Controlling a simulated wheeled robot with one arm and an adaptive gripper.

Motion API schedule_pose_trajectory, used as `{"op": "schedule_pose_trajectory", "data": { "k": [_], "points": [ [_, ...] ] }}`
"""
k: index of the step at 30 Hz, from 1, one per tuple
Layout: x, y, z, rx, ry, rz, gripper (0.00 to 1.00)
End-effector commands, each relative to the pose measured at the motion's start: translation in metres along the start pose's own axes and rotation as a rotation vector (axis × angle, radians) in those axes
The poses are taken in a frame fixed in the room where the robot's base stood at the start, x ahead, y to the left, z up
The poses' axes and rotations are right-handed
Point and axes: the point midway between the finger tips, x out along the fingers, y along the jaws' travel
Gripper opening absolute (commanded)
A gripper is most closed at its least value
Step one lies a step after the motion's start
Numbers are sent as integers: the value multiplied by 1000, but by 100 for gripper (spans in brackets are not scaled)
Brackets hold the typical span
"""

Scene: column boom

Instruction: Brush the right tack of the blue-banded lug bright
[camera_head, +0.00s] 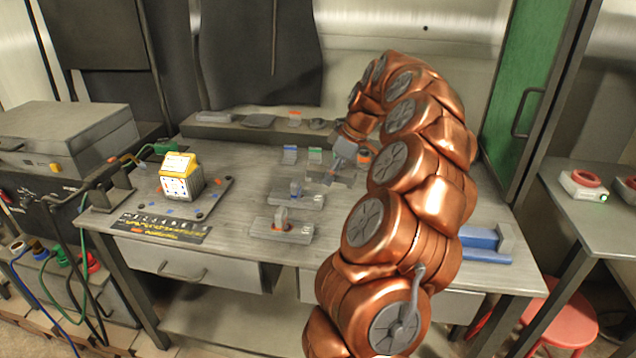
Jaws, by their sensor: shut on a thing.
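An orange-banded lug (281,222) stands on a nearer plate. A yellow-and-white box (179,178) stands on a dark board at left. Small blocks line the back shelf (228,129). A blue vise-like block (482,242) is at right. My arm covers the bench's right middle.

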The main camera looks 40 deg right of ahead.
Motion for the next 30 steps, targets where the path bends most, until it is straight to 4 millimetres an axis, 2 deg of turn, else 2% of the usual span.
{"op": "schedule_pose_trajectory", "data": {
  "k": [8,21,30],
  "points": [
    [7,1,0,-13,0,-6,0],
    [41,5,3,-90,-1,-39,0],
    [56,7,3,-131,-1,-53,0]
  ]
}}
